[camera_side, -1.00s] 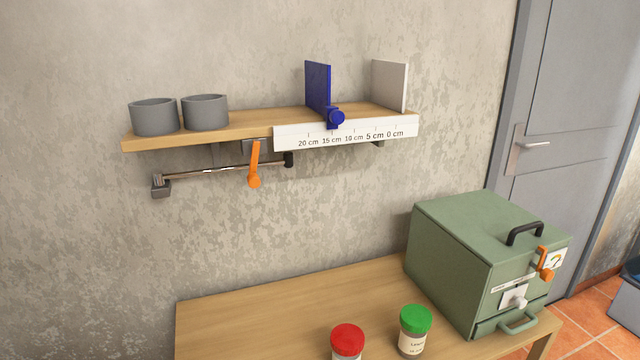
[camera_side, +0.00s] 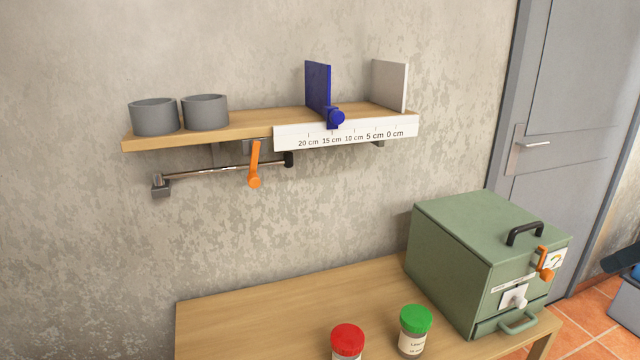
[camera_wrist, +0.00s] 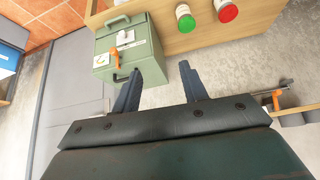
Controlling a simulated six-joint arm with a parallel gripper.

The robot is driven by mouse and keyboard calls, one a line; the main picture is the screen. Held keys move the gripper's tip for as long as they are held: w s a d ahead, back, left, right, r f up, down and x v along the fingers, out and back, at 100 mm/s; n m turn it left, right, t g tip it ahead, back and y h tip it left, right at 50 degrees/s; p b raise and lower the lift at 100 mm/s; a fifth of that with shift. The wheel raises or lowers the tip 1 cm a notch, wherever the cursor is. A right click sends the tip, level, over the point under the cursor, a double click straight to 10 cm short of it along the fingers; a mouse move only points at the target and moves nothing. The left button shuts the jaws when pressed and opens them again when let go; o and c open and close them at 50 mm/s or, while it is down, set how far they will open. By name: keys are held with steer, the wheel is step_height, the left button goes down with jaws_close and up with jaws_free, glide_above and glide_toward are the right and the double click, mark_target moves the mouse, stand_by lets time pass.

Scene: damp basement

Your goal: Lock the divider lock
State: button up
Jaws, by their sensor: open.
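In the side view a blue divider (camera_side: 317,86) stands upright on the wooden wall shelf. The fine position of the lock is too small to tell. A grey end plate (camera_side: 389,84) stands at the right end of the scale. My gripper (camera_wrist: 158,82) shows in the wrist view with its two fingers apart and nothing between them. It is away from the divider, which I cannot make out in the wrist view.
Two grey cups (camera_side: 154,116) stand on the shelf's left. An orange lever (camera_side: 254,164) hangs on a rail below it. A green box (camera_side: 455,255) and jars with red (camera_side: 347,337) and green (camera_side: 415,318) lids stand on the table (camera_side: 270,310).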

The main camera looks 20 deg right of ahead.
steer(key=w+a+r+m+t, duration=0.1)
steer(key=w+a+r, duration=0.1)
steer(key=w, duration=0.6)
steer(key=w+a+r+t, duration=0.1)
steer(key=w+a+t, duration=0.15)
steer(key=w, duration=0.45)
steer(key=n+t, duration=0.2)
steer(key=t, duration=0.6)
glide_toward(254, 184)
steer(key=s, duration=0.3)
steer(key=shift+d, duration=0.15)
steer(key=shift+w, duration=0.1)
steer(key=shift+w, duration=6.75)
